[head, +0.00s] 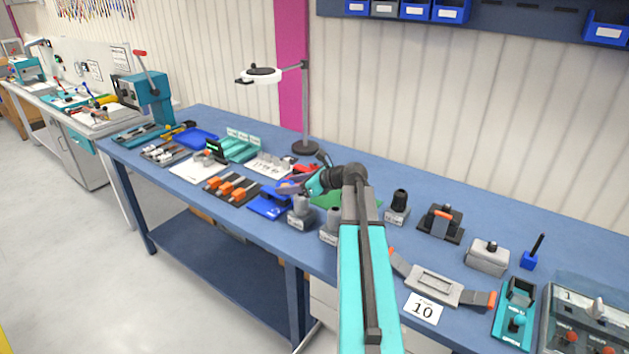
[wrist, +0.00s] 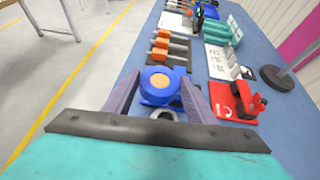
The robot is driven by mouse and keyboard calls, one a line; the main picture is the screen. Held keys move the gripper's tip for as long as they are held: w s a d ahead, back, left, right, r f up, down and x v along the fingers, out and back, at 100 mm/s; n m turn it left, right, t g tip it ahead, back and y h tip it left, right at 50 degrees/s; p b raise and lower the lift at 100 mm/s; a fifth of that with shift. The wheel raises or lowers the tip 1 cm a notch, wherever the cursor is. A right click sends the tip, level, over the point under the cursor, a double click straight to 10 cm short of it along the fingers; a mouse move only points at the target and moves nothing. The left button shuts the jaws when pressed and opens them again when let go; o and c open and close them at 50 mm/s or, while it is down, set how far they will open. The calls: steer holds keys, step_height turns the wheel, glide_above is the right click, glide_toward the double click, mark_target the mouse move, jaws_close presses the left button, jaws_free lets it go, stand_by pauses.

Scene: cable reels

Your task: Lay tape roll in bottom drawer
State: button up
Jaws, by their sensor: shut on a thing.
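The tape roll is a blue ring with a tan-orange core (wrist: 160,86), between the two grey fingers of my gripper (wrist: 159,92) in the wrist view. The fingers are shut on its sides. In the head view my gripper (head: 291,187) is over the workbench, just above a blue stand (head: 268,205). In the wrist view part of a blue thing shows right behind and under the roll; I cannot tell whether they touch. A pale drawer unit (head: 324,296) is under the bench, partly hidden by my arm. I cannot tell which drawer is the bottom one or whether any is open.
Orange-handled tools on a dark rack (head: 231,188) lie left of my gripper. Grey labelled blocks (head: 301,215) stand close in front. A lamp on a post (head: 305,110) rises behind. A red tool (wrist: 237,101) is to the right. The floor left of the bench is clear.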

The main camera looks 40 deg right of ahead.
steer(key=s+a+f+n+g+y+b, duration=0.1)
steer(key=a+f+n+y, duration=0.1)
steer(key=a, duration=0.9)
steer(key=s+a+f+n+g+y+b, duration=0.2)
steer(key=a+f, duration=0.1)
steer(key=a, duration=0.9)
steer(key=s+a+f+n+g+y+b, duration=0.1)
steer(key=s+a+f+n, duration=0.1)
steer(key=a, duration=1)
steer(key=shift+s+a+f+n+g+y+b, duration=0.2)
steer(key=shift+f+n+g+y+b, duration=0.15)
steer(key=shift+f, duration=0.45)
steer(key=shift+w+d, duration=0.1)
steer(key=shift+d, duration=0.05)
